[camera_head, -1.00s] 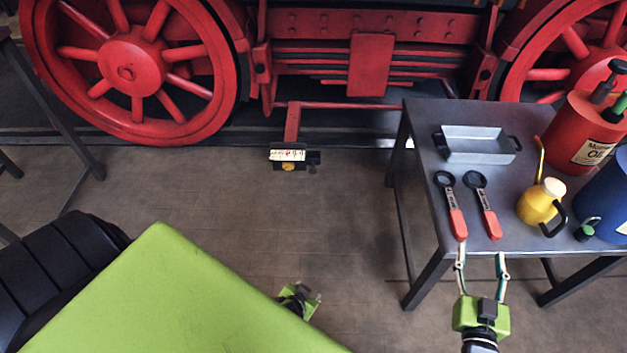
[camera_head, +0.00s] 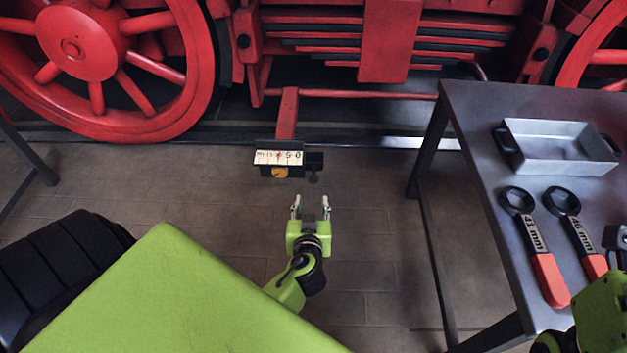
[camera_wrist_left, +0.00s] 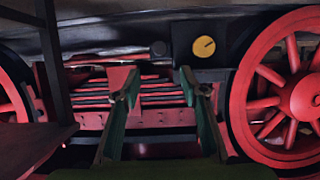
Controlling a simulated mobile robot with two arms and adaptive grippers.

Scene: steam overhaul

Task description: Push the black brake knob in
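A small black box with a white scale strip and a yellow dial (camera_head: 280,172) sits low in front of the red undercarriage. A black knob (camera_head: 314,164) sticks out at its right side. In the left wrist view, the box with the yellow dial (camera_wrist_left: 204,46) is at the top, and the round dark knob (camera_wrist_left: 158,48) is left of it. My left gripper (camera_head: 311,203) is open and empty, a little below the knob in the head view and apart from it. Its fingers also frame the left wrist view (camera_wrist_left: 158,82). My right gripper (camera_head: 603,312) is cut off at the lower right edge; its fingers are hidden.
A dark table (camera_head: 470,150) stands at the right with a grey metal tray (camera_head: 560,165) and two red-handled ring wrenches (camera_head: 549,278) (camera_head: 590,262). Red wheels (camera_head: 75,48) and beams are behind the box. The floor around the left gripper is clear.

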